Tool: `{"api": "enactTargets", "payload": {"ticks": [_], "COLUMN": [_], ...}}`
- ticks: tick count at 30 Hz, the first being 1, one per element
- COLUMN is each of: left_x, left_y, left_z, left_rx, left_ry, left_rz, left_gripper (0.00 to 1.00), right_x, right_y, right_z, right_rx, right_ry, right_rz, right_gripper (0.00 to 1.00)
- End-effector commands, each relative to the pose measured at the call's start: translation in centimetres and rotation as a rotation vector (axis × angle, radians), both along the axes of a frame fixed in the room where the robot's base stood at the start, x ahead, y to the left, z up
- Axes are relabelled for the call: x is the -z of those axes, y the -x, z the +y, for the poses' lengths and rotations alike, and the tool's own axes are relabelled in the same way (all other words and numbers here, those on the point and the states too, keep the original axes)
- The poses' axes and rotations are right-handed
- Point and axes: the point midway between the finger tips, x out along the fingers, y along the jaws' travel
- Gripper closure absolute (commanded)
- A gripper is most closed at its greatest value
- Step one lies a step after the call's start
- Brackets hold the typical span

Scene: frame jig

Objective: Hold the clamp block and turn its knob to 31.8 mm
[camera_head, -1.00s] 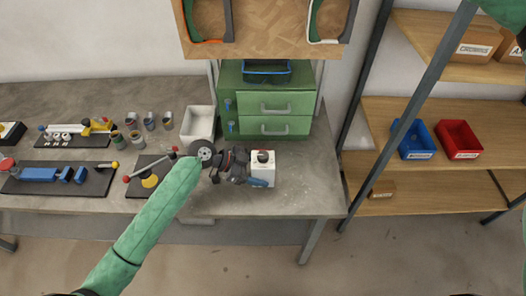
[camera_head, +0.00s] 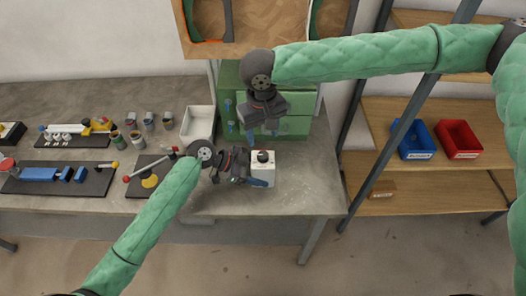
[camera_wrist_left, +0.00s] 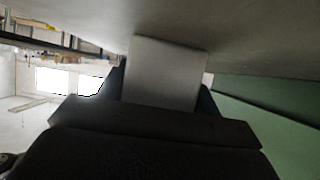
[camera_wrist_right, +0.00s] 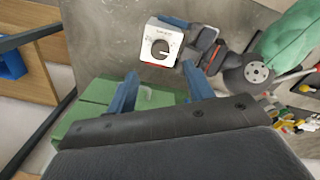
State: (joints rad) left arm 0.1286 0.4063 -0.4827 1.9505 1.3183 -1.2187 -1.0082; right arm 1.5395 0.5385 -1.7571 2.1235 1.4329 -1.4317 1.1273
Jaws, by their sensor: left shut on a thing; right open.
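The white clamp block (camera_head: 262,170) sits on the grey workbench, with its dark round knob (camera_head: 263,157) on top. My left gripper (camera_head: 250,178) is shut on the block from its left side. In the left wrist view the block (camera_wrist_left: 165,75) is a pale box between the dark jaws. My right gripper (camera_head: 263,130) is above and behind the block, apart from it. In the right wrist view its blue fingers (camera_wrist_right: 160,92) are spread and empty, and the knob (camera_wrist_right: 161,48) shows ahead on the block. The reading on the block is too small to tell.
A green drawer cabinet (camera_head: 300,125) stands behind the block, below my right arm. A white bin (camera_head: 198,122) is left of it. Several cups, tools and dark mats (camera_head: 60,185) lie to the left. The bench right of the block is clear.

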Motion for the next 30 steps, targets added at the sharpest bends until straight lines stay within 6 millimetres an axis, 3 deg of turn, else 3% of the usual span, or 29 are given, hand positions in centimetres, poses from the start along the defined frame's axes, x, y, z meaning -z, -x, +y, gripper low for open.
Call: {"api": "enactTargets", "payload": {"ticks": [6, 15, 28, 30], "left_x": [0.1, 0.1, 0.1, 0.1], "left_y": [0.0, 0.1, 0.1, 0.1], "left_z": [0.0, 0.0, 0.0, 0.0], "left_rx": [0.000, 0.000, 0.000, 0.000], "left_ry": [-0.001, -0.001, -0.001, -0.001], "left_rz": [0.001, 0.001, 0.001, 0.001], "left_gripper": [0.59, 0.59, 0.59, 0.59], "right_x": [4.0, 7.8, 8.6, 8.6], "right_y": [0.0, -0.1, -0.1, -0.1], "right_z": [-0.1, -0.1, -0.1, -0.1], "right_rx": [0.002, 0.002, 0.002, 0.002], "right_ry": [0.002, 0.001, -0.001, -0.001], "right_rz": [0.001, 0.000, 0.000, 0.000], "right_gripper": [0.48, 0.48, 0.48, 0.60]}}
